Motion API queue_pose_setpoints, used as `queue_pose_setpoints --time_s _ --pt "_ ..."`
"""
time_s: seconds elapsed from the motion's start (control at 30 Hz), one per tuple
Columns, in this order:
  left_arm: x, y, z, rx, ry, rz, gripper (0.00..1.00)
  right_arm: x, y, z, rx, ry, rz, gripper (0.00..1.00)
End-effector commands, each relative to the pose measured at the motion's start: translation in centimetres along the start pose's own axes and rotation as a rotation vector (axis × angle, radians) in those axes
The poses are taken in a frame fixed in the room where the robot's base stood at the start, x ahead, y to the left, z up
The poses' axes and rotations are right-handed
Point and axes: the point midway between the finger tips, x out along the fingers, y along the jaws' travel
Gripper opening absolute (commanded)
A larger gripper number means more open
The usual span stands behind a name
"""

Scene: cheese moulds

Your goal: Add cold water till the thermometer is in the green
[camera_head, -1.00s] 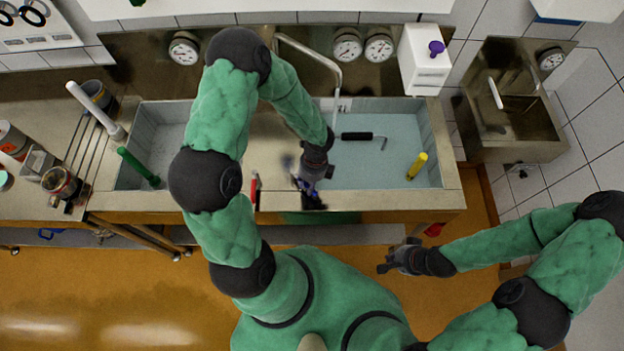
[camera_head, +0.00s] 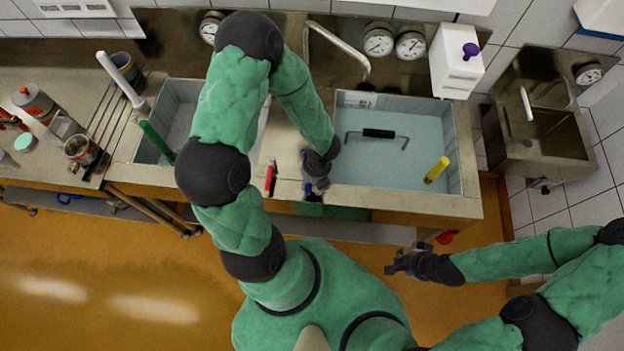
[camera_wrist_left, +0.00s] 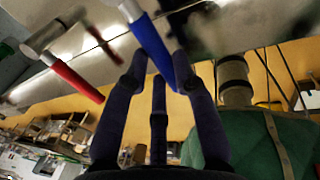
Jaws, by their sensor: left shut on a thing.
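My left gripper (camera_head: 314,186) is at the front edge of the sink counter, between the two basins. In the left wrist view its fingers (camera_wrist_left: 160,85) are closed around a blue lever handle (camera_wrist_left: 152,45). A red lever handle (camera_head: 271,177) stands just left of it and also shows in the left wrist view (camera_wrist_left: 75,78). The right basin holds pale blue water (camera_head: 400,165). A yellow stick (camera_head: 437,170) leans at its right side; I cannot tell whether it is the thermometer, and no green reading is legible. My right gripper (camera_head: 392,266) is empty in front of the counter, its opening unclear.
A metal spout (camera_head: 340,45) reaches over the right basin. A black-handled bent rod (camera_head: 379,133) lies in that basin. Round dials (camera_head: 410,44) hang on the back wall. A green stick (camera_head: 155,142) leans in the left basin (camera_head: 180,90). A white dispenser (camera_head: 455,62) stands behind.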

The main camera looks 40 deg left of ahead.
Motion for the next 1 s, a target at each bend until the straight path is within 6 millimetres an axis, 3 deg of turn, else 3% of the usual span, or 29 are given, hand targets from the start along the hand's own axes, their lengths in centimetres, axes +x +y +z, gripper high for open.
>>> queue_pose_setpoints --time_s 0.57,0.6,0.7,1.0 --pt "0.00 0.29 0.11 0.038 -0.010 0.001 0.00 0.04 0.01 0.00 0.000 0.000 0.000 0.00" --pt "0.00 0.29 0.11 0.038 -0.010 0.001 0.30 0.04 0.02 0.00 0.000 0.000 0.000 0.00" --pt "0.01 0.29 0.11 0.037 -0.009 0.001 0.51 0.04 0.01 0.00 0.000 0.000 0.000 0.00" --pt "-0.01 0.27 0.06 0.035 -0.008 0.000 0.51 0.05 0.02 0.00 0.000 0.000 0.000 0.00"
